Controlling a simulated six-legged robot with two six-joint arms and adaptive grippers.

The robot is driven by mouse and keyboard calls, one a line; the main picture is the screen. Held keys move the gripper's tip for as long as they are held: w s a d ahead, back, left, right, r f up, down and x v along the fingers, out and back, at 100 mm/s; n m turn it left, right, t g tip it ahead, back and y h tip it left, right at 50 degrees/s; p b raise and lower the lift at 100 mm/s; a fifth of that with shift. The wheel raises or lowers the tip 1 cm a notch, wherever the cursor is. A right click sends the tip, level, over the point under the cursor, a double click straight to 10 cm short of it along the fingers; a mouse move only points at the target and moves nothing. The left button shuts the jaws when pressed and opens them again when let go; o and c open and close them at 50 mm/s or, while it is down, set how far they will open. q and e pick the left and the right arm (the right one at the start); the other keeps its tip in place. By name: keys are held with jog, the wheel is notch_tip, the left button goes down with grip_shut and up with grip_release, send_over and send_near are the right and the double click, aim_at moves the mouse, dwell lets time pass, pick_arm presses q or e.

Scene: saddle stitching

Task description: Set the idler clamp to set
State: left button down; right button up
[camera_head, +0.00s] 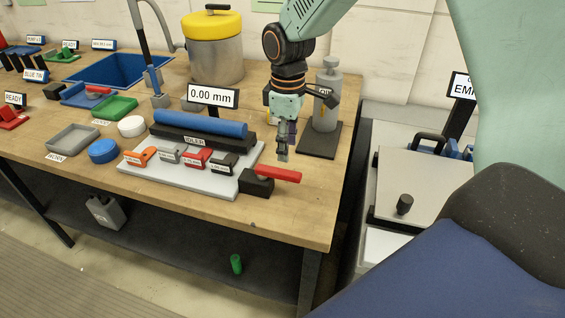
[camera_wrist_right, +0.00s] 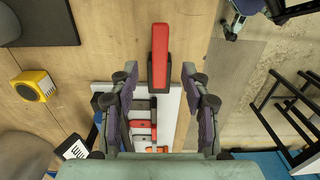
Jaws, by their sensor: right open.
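The clamp, a red lever (camera_head: 278,174) on a black block (camera_head: 256,185), sits at the right end of the pale board near the table's front edge. The lever lies about level and points right, past the block. The red lever (camera_wrist_right: 160,50) also shows in the right wrist view, ahead of the fingers and centred between them. My right gripper (camera_head: 283,153) hangs just above the lever, pointing down, apart from it. Its fingers (camera_wrist_right: 160,82) are open with nothing between them.
The pale board (camera_head: 190,181) carries a blue roller (camera_head: 200,123) and several small labelled tools. A grey cylinder (camera_head: 327,95) on a dark plate (camera_head: 320,140) stands behind my right gripper. The bare tabletop (camera_head: 315,205) right of the clamp is clear.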

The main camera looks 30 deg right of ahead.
aim_at(289, 173)
jog(key=shift+s+d+f, duration=0.1)
jog(key=shift+s+f, duration=0.2)
jog(key=shift+f, duration=0.15)
jog(key=f, duration=0.6)
jog(key=shift+w+f, duration=0.15)
jog(key=shift+w, duration=0.1)
jog(key=shift+s+f, duration=0.1)
jog(key=shift+f, duration=0.1)
jog(key=shift+s, duration=0.25)
jog(key=shift+w+d+f, duration=0.1)
jog(key=shift+d, duration=0.05)
jog(key=shift+w+f, duration=0.1)
jog(key=shift+w, duration=0.15)
jog(key=c, duration=0.3)
jog(key=shift+s, duration=0.15)
jog(key=c, duration=0.4)
grip_shut()
